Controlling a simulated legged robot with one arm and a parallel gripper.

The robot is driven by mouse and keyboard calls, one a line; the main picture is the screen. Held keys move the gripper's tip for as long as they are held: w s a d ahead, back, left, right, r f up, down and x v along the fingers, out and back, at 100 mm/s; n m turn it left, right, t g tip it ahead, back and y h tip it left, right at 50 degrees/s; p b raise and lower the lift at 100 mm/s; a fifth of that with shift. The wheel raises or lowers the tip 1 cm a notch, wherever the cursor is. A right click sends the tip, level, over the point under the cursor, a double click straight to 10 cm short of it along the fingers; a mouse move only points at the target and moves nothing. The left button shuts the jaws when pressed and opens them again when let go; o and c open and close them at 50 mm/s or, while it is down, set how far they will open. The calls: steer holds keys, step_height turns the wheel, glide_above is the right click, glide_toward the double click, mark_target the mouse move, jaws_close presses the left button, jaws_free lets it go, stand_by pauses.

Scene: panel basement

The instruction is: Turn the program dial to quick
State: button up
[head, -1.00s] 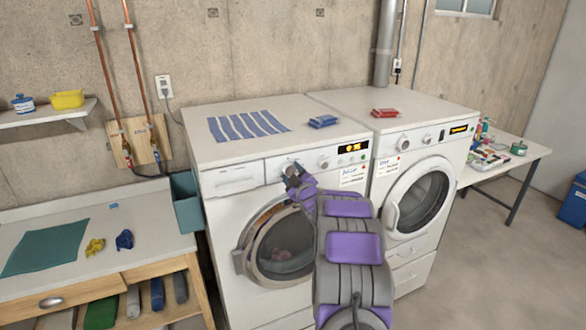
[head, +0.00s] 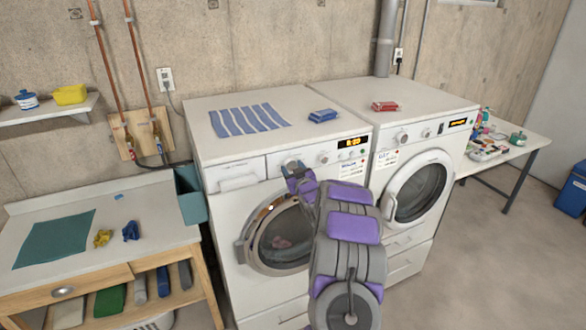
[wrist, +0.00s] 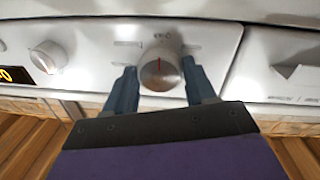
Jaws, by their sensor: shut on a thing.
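The program dial (wrist: 160,70) is a round silver knob with a red mark on the left washer's front panel. In the wrist view its red mark points up, toward small print too blurred to read surely. My gripper (wrist: 162,84) is shut on the dial, with one blue-grey finger on each side. In the head view my gripper (head: 294,170) is at the upper front of the left washer (head: 222,215) and partly hides the dial (head: 291,161). The washer's display (head: 353,142) is lit with orange characters.
A second knob (head: 323,157) is right of the dial. A second machine (head: 402,235) stands to the right. A striped cloth (head: 248,119) and a blue box (head: 323,115) lie on the left washer.

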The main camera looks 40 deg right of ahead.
steer(key=shift+f, duration=0.25)
steer(key=o, duration=0.6)
steer(key=shift+o, duration=1.4)
steer(key=shift+w+f, duration=0.1)
steer(key=shift+w, duration=0.05)
steer(key=shift+o, duration=0.8)
steer(key=shift+d, duration=0.15)
steer(key=shift+r, duration=0.2)
steer(key=shift+s, duration=0.2)
steer(key=b+v, duration=0.1)
steer(key=v, duration=1.6)
